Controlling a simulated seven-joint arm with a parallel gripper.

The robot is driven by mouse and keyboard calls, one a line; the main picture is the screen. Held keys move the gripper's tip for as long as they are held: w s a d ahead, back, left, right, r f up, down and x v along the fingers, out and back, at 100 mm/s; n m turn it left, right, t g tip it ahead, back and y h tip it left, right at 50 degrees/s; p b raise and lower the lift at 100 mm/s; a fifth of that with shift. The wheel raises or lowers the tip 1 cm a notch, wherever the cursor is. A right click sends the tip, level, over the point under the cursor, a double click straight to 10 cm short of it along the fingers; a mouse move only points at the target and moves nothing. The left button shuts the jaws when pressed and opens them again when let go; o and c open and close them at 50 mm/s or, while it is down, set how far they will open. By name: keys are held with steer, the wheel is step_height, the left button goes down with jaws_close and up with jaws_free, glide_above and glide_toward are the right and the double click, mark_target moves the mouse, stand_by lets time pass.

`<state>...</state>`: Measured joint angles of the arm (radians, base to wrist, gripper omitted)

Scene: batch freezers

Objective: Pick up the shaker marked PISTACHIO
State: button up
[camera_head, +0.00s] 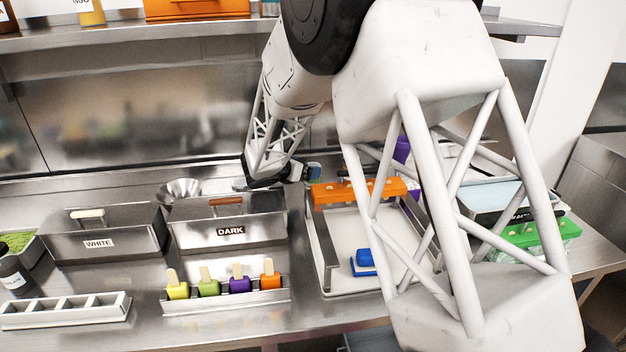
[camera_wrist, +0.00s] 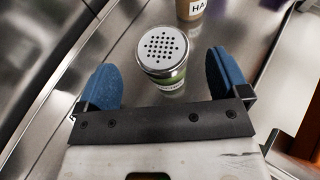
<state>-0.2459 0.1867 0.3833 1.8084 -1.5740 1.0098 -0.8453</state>
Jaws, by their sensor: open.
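A shaker (camera_wrist: 163,57) with a round perforated silver lid and a green and white label stands upright on the steel counter in the wrist view. The label's wording cannot be read from this angle. My gripper (camera_wrist: 170,80) is open, with one blue fingertip on each side of the shaker. The shaker lies between and slightly beyond the fingertips, with visible gaps on both sides. In the head view my gripper (camera_head: 314,171) is at the back of the counter, mostly hidden by my arm, and the shaker cannot be made out there.
Another container (camera_wrist: 191,9) with a label starting "HA" stands just beyond the shaker. The DARK bin (camera_head: 230,232) and a metal funnel-like bowl (camera_head: 180,190) are left of my gripper. A white tray (camera_head: 345,235) with an orange rack (camera_head: 355,192) lies in front.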

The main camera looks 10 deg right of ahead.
mark_target(314, 165)
steer(key=shift+x, duration=2.55)
steer(key=shift+d, duration=0.1)
steer(key=c, duration=1)
steer(key=shift+c, duration=0.2)
steer(key=shift+r, duration=0.1)
steer(key=shift+r, duration=4.95)
